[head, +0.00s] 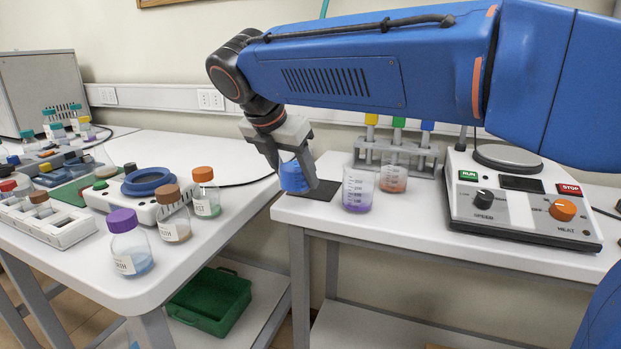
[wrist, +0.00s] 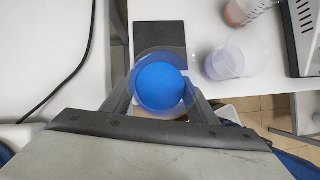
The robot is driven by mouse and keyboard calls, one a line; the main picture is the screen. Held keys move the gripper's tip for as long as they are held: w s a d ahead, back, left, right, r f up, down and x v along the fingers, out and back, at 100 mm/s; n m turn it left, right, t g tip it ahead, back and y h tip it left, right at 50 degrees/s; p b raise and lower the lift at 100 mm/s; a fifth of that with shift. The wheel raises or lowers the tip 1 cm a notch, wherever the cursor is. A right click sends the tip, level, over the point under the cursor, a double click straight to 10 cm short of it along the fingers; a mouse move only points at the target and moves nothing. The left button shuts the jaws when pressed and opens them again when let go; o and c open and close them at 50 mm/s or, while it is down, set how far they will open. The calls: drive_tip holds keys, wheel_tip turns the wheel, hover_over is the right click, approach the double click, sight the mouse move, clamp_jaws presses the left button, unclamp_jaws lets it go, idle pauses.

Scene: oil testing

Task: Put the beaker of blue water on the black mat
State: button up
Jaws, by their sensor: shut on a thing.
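The beaker of blue water (head: 293,176) is upright between the fingers of my gripper (head: 297,180), which is shut on it. In the wrist view the blue water (wrist: 160,86) shows from above, with my gripper's fingers (wrist: 158,98) on both sides of the beaker. The black mat (head: 325,189) lies on the right-hand table, behind and beside the beaker. In the wrist view the mat (wrist: 160,36) extends beyond the beaker, which overlaps its near part. I cannot tell whether the beaker's base touches the mat or the table.
A beaker of purple liquid (head: 358,190) stands just right of the mat, and one of orange liquid (head: 393,176) behind it. A rack (head: 420,155) and a hotplate stirrer (head: 520,200) are farther right. A gap separates this table from the left table (head: 215,230), which holds several bottles.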

hover_over(311, 193)
drive_tip(key=shift+f, duration=1.75)
drive_tip(key=shift+f, duration=0.1)
drive_tip(key=o, duration=1.3)
drive_tip(key=shift+c, duration=0.2)
drive_tip(key=v, duration=1.2)
drive_tip(key=shift+w, duration=0.1)
drive_tip(key=shift+a, duration=0.1)
